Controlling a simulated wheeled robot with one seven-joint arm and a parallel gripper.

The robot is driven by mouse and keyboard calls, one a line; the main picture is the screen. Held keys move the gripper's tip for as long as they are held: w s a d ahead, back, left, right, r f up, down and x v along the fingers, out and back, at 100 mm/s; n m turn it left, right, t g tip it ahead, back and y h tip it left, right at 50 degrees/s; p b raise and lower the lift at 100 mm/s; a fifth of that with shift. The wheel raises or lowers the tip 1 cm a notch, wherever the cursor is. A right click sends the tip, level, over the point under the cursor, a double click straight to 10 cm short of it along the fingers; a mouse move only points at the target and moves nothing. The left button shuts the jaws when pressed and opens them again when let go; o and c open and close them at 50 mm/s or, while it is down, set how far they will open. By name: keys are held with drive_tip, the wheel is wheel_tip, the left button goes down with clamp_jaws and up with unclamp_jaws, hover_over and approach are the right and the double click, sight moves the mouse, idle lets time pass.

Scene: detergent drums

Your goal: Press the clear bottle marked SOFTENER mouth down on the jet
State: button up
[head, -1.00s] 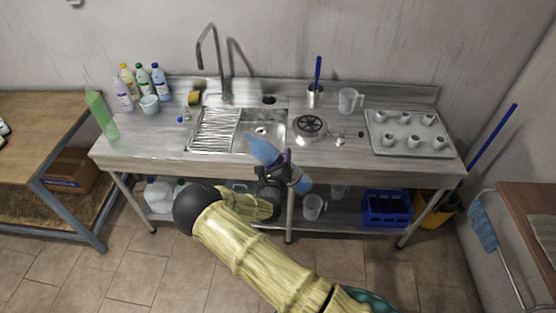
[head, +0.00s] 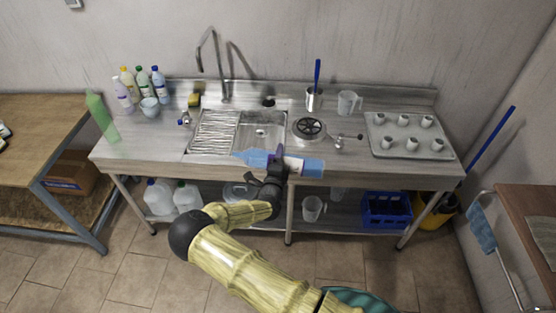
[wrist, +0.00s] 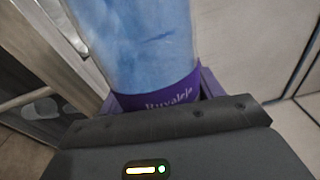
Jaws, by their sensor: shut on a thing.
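My gripper (head: 279,168) is shut on a clear bottle of blue liquid (head: 308,166) in front of the worktop's front edge. The bottle lies nearly level in the head view, narrow neck to the left and base to the right. In the wrist view the bottle (wrist: 135,40) rises from the jaws, with a purple label reading "Ruvaleja". No SOFTENER marking is readable. A round, black-spoked rinser (head: 310,127), seemingly the jet, sits on the worktop right of the sink, behind the bottle and apart from it.
The sink (head: 262,133) and ribbed drainer (head: 215,132) lie left of the rinser. A tray of cups (head: 412,151), a clear jug (head: 348,102) and a steel pot with a blue handle (head: 314,98) stand right and behind. Several bottles (head: 140,84) stand back left.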

drive_tip(key=shift+w+n, duration=0.1)
drive_tip(key=shift+n, duration=0.4)
drive_tip(key=n, duration=0.4)
drive_tip(key=shift+n, duration=0.3)
drive_tip(key=n, duration=0.4)
drive_tip(key=shift+n, duration=0.4)
